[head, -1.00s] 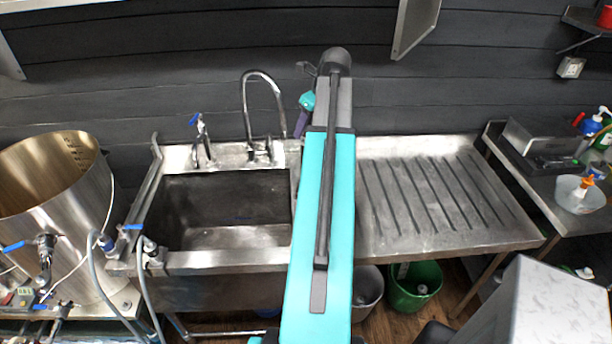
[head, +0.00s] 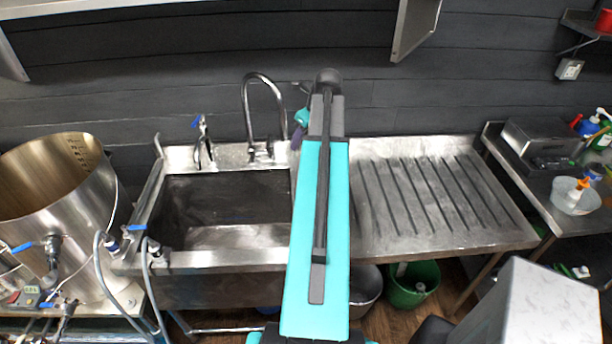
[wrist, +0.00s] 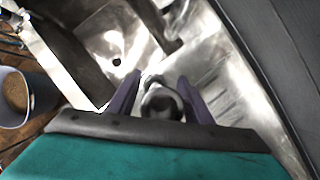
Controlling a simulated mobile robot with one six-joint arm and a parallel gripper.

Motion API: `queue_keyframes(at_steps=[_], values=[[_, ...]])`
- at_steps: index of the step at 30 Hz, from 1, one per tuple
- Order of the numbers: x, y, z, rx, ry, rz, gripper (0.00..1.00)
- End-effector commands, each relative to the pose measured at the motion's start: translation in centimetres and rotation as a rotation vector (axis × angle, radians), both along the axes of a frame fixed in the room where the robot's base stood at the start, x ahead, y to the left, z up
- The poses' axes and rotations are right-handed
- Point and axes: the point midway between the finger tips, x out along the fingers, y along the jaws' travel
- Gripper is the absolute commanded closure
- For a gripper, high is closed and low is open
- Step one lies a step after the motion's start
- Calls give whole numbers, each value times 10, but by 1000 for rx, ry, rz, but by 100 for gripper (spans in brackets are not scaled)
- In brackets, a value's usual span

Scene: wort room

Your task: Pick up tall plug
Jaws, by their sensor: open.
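In the wrist view a dark, rounded piece with a paler grey rim, which looks like the tall plug (wrist: 160,102), stands on the steel between sink and drainboard. My gripper (wrist: 159,77) is open, with one purple finger on each side of it. I cannot tell whether either finger touches it. In the head view my arm hides the plug, and only a small teal and purple part of my gripper (head: 299,128) shows left of the arm.
The empty sink basin (head: 225,205) lies left of my arm, with a tall curved tap (head: 247,105) behind it. The ribbed drainboard (head: 435,195) on the right is clear. A large steel kettle (head: 60,215) stands far left. A green bucket (head: 412,287) sits below the drainboard.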

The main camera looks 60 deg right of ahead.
Motion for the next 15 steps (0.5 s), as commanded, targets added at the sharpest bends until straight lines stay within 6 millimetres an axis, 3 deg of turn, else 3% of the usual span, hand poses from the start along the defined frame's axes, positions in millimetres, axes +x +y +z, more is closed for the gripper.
queue_keyframes(at_steps=[15], values=[[0,0,0,0,0,0,54]])
